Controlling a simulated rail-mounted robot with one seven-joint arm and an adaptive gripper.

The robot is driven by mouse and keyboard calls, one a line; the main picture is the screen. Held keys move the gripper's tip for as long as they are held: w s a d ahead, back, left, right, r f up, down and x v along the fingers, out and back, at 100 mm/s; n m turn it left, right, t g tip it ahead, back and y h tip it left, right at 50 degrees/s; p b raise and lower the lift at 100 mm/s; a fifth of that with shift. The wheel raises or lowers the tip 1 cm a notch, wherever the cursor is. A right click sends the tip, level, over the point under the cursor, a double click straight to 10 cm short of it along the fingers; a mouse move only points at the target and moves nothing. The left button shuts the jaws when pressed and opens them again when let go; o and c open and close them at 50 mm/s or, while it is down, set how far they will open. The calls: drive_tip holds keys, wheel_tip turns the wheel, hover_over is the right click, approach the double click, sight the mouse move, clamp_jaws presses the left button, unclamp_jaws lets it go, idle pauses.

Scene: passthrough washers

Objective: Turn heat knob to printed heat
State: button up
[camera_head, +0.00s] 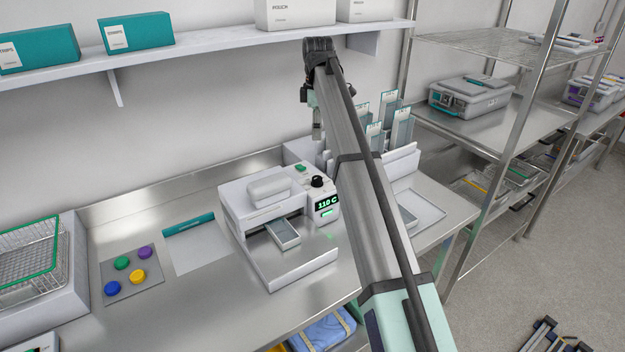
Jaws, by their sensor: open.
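The heat sealer (262,212) stands on the steel bench, with a small grey tray (283,233) at its front. Its black heat knob (317,181) sits on top of the control box at the right, above a lit display (327,202) reading 110 C in green. A sheet with a teal band (196,245) lies to the left of the sealer; any print on it is too small to read. My gripper (317,133) hangs above and behind the knob, apart from it. It is open and partly hidden by my arm; I see nothing held in it.
A mat (146,290) with several coloured round caps and a wire basket (28,259) are at the left. Pouches (401,127) stand in a rack behind my arm. A wall shelf (215,44) with boxes runs above. Bare bench lies in front of the sheet.

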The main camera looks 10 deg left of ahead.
sight(317, 177)
wheel_tip(317, 177, down, 17)
drive_tip(key=p, duration=0.5)
drive_tip(key=shift+d+f, duration=0.1)
drive_tip(key=shift+f, duration=0.05)
drive_tip(key=c, duration=1.2)
